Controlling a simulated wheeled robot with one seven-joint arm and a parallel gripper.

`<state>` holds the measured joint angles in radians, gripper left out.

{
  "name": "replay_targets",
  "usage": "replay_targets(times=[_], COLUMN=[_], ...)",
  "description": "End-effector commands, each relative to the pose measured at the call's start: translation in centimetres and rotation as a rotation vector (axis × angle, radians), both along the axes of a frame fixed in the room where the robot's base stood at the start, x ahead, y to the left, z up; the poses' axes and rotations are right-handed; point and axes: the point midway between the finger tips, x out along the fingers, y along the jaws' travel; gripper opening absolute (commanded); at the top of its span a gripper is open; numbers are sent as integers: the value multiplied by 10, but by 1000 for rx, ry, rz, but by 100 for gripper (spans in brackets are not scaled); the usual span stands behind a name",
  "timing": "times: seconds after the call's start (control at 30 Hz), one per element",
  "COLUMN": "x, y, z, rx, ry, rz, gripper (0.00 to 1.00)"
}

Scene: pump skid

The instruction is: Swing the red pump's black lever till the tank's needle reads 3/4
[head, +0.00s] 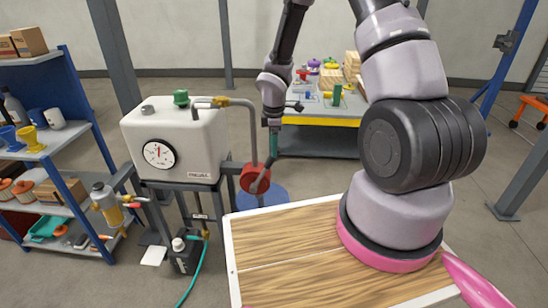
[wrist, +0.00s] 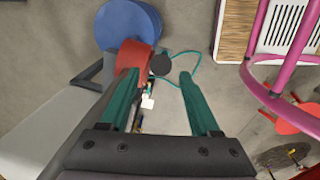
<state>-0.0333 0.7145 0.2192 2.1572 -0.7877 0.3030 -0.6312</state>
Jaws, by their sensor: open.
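The white tank (head: 175,135) stands on a dark frame at the left. Its round gauge (head: 159,154) faces me, and the red needle points about straight up; the scale marks are too small to read. The red pump (head: 250,178) is at the tank's right side and also shows in the wrist view (wrist: 131,54). A dark lever (head: 263,180) sits at the pump's front, partly hidden by my gripper. In the wrist view its round dark end (wrist: 160,64) appears between my fingertips. My gripper (wrist: 158,74) is open with teal fingers, just above the pump; contact is not clear.
A blue drum (wrist: 125,22) stands beside the pump. A hose (head: 252,130) runs from the tank top down to the pump. Shelves (head: 60,160) are at the left, a wooden-topped deck (head: 285,245) in front, and a table (head: 320,122) with goods behind.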

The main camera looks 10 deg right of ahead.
Motion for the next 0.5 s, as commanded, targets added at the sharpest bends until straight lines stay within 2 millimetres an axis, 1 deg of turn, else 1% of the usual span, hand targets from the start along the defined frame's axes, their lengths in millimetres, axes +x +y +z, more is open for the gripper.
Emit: replay_targets(times=[0.03, 0.2, 0.33, 0.5], x=[0, 3, 4, 5], y=[1, 0, 0, -1], z=[-11, -37, -49, -53], rx=[-2, -1, 0, 0], ry=[4, 2, 1, -1], rz=[2, -1, -1, -2], gripper=[63, 63, 63, 63])
